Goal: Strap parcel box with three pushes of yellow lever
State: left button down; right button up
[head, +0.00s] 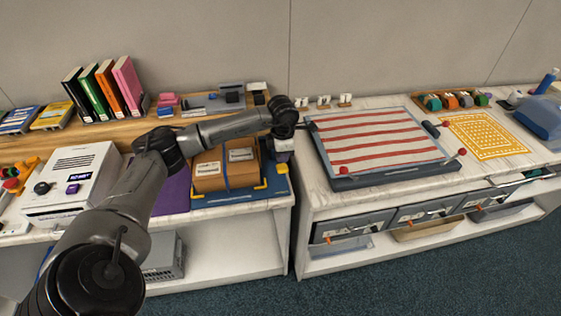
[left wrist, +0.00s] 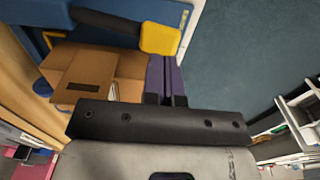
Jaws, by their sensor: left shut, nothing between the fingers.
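The cardboard parcel box (head: 210,172) sits on the blue strapping base (head: 238,194) on the left bench, with a blue strap over its middle. The box also shows in the left wrist view (left wrist: 128,66). The lever has a dark shaft and a yellow end (left wrist: 160,38). In the head view a yellow piece (head: 282,168) shows just below my left gripper (head: 283,158). In the left wrist view my shut, empty left gripper (left wrist: 165,62) has its fingertips close to the yellow end. I cannot tell whether they touch. My right gripper is not in view.
A white machine (head: 72,182) stands left of the box, partly behind my left arm. Several books (head: 104,90) and small items stand on the wooden shelf behind. A striped board (head: 375,140) lies on the right bench, past a narrow gap between benches.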

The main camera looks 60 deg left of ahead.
aim_at(282, 166)
pick_arm(q)
jog(key=shift+f, duration=0.15)
jog(key=shift+f+b, duration=0.8)
jog(key=shift+f, duration=0.15)
jog(key=shift+f+b, duration=1.4)
jog(key=shift+f, duration=0.65)
jog(key=shift+r, duration=0.3)
jog(key=shift+r+p, duration=2)
jog(key=shift+r, duration=0.8)
jog(key=shift+r+p, duration=1.05)
jog(key=shift+r, duration=0.55)
